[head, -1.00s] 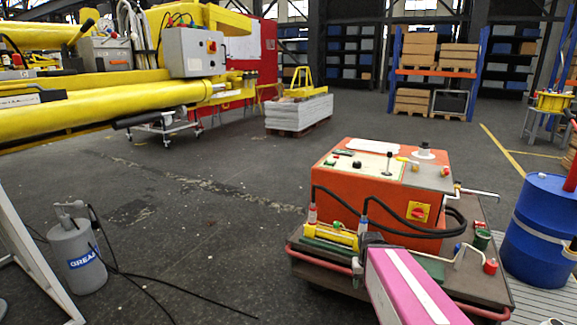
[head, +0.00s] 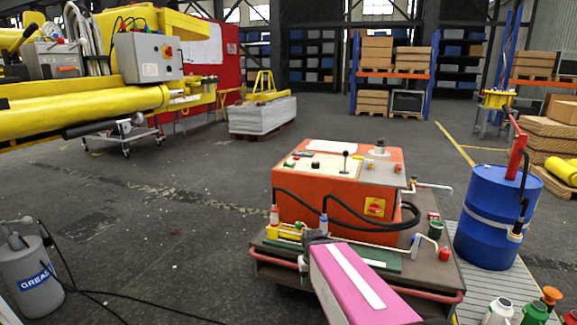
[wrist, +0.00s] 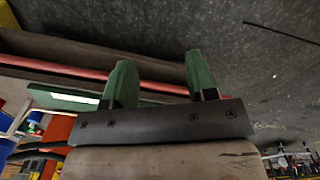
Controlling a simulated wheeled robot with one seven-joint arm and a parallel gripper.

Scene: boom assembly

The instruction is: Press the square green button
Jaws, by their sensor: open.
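An orange control cart (head: 330,208) stands in the head view with a pale panel on its top. A small green patch (head: 290,163) shows near the panel's left edge; it is too small to tell whether it is a square button. A black-knobbed lever and a red button (head: 398,168) are also on top. My pink arm reaches in from the bottom, and its dark end is low in front of the cart. In the wrist view my gripper (wrist: 160,80) has two green fingers apart, empty, near the cart's reddish rail (wrist: 70,68). The button is not visible there.
A blue barrel (head: 490,225) stands right of the cart. Black hoses and a red-yellow rotary switch (head: 375,207) are on the cart's front. Open floor lies left of and behind the cart.

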